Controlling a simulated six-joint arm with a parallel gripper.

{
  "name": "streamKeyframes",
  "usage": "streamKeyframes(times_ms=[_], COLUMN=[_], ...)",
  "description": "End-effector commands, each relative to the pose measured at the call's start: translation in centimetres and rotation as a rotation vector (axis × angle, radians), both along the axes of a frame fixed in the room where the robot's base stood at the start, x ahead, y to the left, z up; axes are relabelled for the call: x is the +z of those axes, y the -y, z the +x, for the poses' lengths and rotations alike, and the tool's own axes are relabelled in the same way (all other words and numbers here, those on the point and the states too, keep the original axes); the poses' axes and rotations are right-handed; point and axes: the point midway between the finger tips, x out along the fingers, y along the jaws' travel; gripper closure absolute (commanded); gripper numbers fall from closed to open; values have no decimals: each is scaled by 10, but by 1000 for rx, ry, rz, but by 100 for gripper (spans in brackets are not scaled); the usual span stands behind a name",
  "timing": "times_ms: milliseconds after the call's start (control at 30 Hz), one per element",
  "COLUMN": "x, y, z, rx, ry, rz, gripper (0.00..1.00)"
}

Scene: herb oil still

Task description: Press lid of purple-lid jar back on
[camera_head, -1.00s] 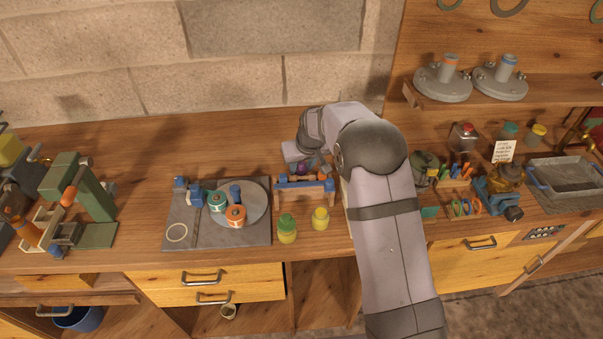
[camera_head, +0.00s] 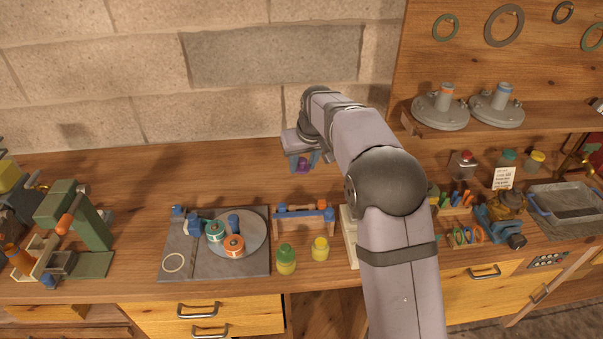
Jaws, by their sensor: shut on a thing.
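My gripper (camera_head: 302,162) is at the back of the bench, left of my arm, raised above the wooden top. Its blue fingers are shut on a small purple thing, which looks like the purple lid (camera_head: 303,164). The fingers hide part of it, and I cannot tell whether any jar body hangs below it. No separate open jar of the purple lid is clearly in view; my arm covers part of the bench to the right.
A blue rack (camera_head: 305,215) stands in front of the gripper. A green-lid jar (camera_head: 286,258) and a yellow-lid jar (camera_head: 320,248) stand before it. A grey plate (camera_head: 185,245) with a round disc and spools lies left. The bench behind the plate is clear.

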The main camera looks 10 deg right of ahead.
Motion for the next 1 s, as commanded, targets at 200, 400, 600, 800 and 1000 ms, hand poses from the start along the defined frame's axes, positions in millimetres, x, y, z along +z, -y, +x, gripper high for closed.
streamKeyframes(times_ms=[200,400,600,800,1000], x=[53,80,88,75,42], y=[7,15,21,26,29], z=[-2,-28,-60,-102,-145], rx=[-11,-23,-34,-41,-37], ry=[4,1,0,-2,-3], rz=[0,0,0,-1,-1], gripper=[88,88,88,88,88])
